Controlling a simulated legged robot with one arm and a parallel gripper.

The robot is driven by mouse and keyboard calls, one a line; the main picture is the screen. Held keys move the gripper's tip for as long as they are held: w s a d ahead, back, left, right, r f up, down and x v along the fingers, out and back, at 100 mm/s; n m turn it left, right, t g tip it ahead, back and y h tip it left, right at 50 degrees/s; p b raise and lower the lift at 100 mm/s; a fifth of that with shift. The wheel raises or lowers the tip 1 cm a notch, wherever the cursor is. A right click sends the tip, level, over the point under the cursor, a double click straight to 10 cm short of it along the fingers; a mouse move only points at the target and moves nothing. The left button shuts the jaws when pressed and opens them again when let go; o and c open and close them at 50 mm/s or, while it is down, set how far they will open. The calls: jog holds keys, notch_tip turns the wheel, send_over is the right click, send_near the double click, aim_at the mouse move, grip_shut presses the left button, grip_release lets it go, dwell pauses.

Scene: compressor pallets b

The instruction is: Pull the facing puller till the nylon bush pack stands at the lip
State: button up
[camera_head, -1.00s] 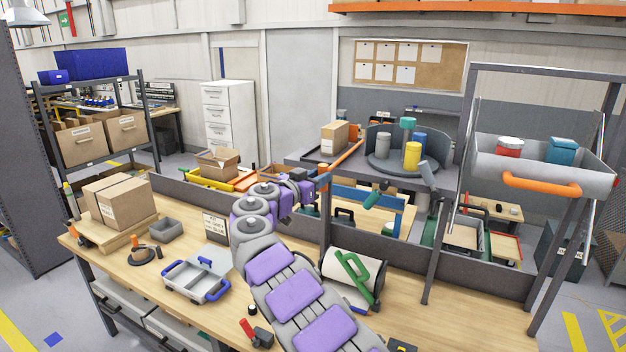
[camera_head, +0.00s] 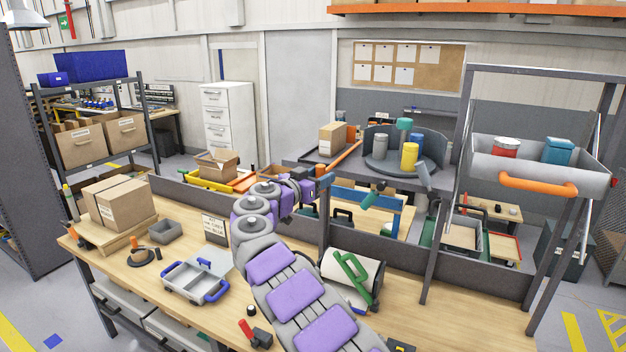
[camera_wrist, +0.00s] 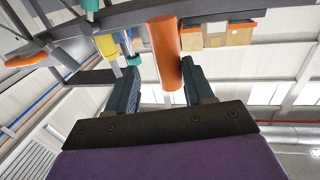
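An orange bar-shaped puller (camera_head: 343,157) slants along the edge of the grey raised shelf (camera_head: 300,158), beside a dark tray. A labelled cardboard box (camera_head: 333,138) stands on that tray. It may be the nylon bush pack; its label is too small to read. My gripper (camera_wrist: 160,60) is at the near end of the puller. In the wrist view the orange puller (camera_wrist: 165,45) runs between my two dark fingers, with a gap at the left finger and the right finger close beside it. The fingers look open around it. The head view mostly hides my fingertips behind the wrist.
A round turntable (camera_head: 385,163) with yellow, grey and blue canisters stands right of the box. A hanging tray (camera_head: 480,165) with an orange handle (camera_head: 540,185) is farther right. A dark low panel and posts rise behind the bench. A green-handled roll (camera_head: 345,268) lies near my arm.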

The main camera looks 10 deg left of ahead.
jog(key=shift+o, duration=0.2)
jog(key=shift+w+a+f, duration=0.1)
jog(key=shift+a+f, duration=0.05)
jog(key=shift+a, duration=0.15)
jog(key=shift+s+a+f, duration=0.1)
jog(key=shift+s+a, duration=0.25)
jog(key=shift+a, duration=0.05)
jog(key=b+v, duration=0.3)
jog(key=v, duration=1.3)
jog(key=shift+s+d, duration=0.15)
jog(key=shift+s, duration=0.15)
jog(key=shift+d, duration=0.1)
jog(key=shift+c, duration=0.2)
